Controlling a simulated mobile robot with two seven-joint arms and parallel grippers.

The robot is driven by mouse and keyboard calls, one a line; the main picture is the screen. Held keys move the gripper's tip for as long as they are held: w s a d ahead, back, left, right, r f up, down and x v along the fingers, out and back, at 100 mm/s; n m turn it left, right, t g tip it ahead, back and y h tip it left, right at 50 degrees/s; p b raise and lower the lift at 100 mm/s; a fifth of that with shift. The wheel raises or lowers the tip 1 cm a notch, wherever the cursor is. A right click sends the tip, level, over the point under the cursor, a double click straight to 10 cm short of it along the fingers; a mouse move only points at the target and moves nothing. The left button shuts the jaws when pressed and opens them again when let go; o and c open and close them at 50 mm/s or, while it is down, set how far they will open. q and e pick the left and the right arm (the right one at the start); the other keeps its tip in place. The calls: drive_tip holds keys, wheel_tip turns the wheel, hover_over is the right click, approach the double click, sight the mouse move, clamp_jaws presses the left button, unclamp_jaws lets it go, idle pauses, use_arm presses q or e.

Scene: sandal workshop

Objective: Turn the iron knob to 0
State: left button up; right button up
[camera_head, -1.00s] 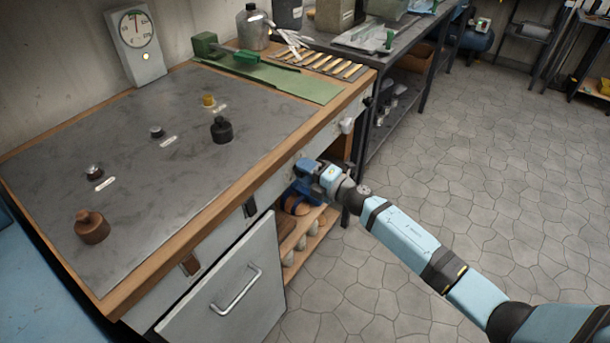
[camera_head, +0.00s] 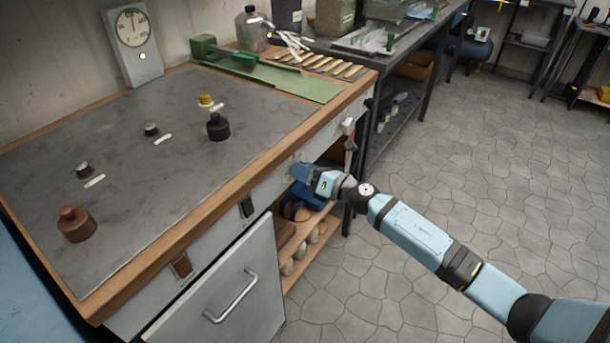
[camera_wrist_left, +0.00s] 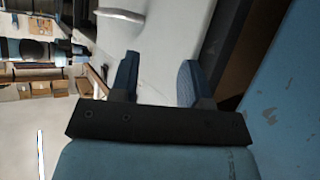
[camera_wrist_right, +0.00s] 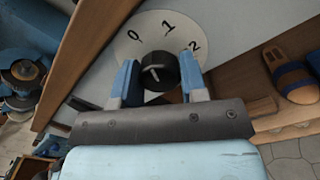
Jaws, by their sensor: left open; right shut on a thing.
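The black iron knob (camera_wrist_right: 158,72) sits on a round pale dial (camera_wrist_right: 125,48) marked 0, 1 and 2, in the right wrist view. A light line shows on its face, but I cannot tell exactly which number it points to. My right gripper (camera_wrist_right: 161,80) has its blue fingers on either side of the knob and is shut on it. In the head view my right gripper (camera_head: 302,171) is at the front of the bench cabinet and hides the knob. My left gripper (camera_wrist_left: 157,80) is open and empty in the left wrist view, outside the head view.
Below my right gripper is an open shelf with sandals (camera_wrist_right: 290,75). A handled cabinet door (camera_head: 225,290) is at left. Floor at right is clear.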

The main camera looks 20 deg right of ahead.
drive_tip(key=n+b, duration=0.1)
drive_tip(key=n, duration=0.1)
drive_tip(key=shift+n, duration=0.3)
drive_tip(key=shift+n+b, duration=0.3)
drive_tip(key=shift+n, duration=0.7)
use_arm(q)
drive_tip(key=shift+d+f, duration=0.1)
drive_tip(key=shift+f, duration=0.05)
drive_tip(key=shift+w, duration=0.1)
use_arm(e)
drive_tip(key=shift+n, duration=0.3)
drive_tip(key=o, duration=0.9)
drive_tip(key=shift+s, duration=0.1)
